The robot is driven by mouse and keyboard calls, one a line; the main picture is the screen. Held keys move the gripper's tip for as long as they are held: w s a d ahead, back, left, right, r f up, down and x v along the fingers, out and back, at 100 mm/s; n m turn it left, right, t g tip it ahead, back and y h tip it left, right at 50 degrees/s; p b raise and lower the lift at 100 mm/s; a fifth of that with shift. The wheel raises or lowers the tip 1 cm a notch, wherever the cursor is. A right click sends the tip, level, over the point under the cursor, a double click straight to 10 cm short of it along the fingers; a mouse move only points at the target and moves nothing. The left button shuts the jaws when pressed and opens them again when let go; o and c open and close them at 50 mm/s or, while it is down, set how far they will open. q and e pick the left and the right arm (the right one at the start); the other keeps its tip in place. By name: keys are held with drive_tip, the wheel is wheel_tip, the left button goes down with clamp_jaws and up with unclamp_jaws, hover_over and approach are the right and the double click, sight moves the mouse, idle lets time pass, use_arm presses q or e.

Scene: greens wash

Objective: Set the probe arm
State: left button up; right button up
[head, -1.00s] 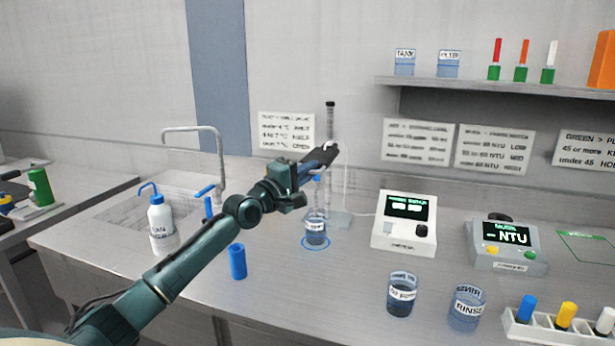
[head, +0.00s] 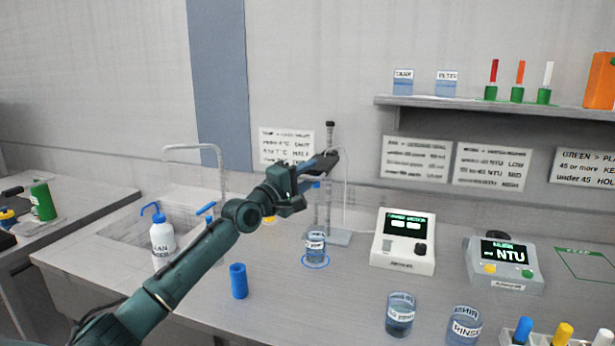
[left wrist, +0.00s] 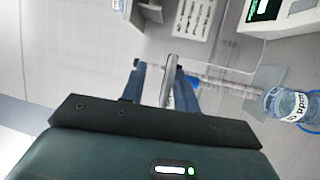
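The probe stand has an upright rod (head: 330,222) on a flat grey base (head: 341,237). A labelled beaker (head: 315,247) of bluish liquid stands on a blue ring beside it; it also shows in the left wrist view (left wrist: 287,103). My left gripper (head: 324,162) is at the upper part of the rod and hides most of the probe arm there. In the left wrist view its fingers (left wrist: 158,82) are apart, with a grey metal bar (left wrist: 168,75) between them, nearer the right finger. I cannot tell if they touch it. My right gripper is out of view.
A meter (head: 403,241) and an NTU meter (head: 503,264) stand to the right. Two beakers (head: 400,316) (head: 464,326) are at the front. A blue cylinder (head: 238,281) and a wash bottle (head: 162,238) stand near my left arm, by the sink.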

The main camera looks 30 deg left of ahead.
use_arm(q)
drive_tip(key=shift+f, duration=0.15)
drive_tip(key=shift+s+f, duration=0.1)
drive_tip(key=shift+s, duration=0.2)
drive_tip(key=b+v, duration=0.2)
drive_tip(key=v, duration=1)
drive_tip(key=shift+s+a, duration=0.15)
drive_tip(key=shift+s, duration=0.1)
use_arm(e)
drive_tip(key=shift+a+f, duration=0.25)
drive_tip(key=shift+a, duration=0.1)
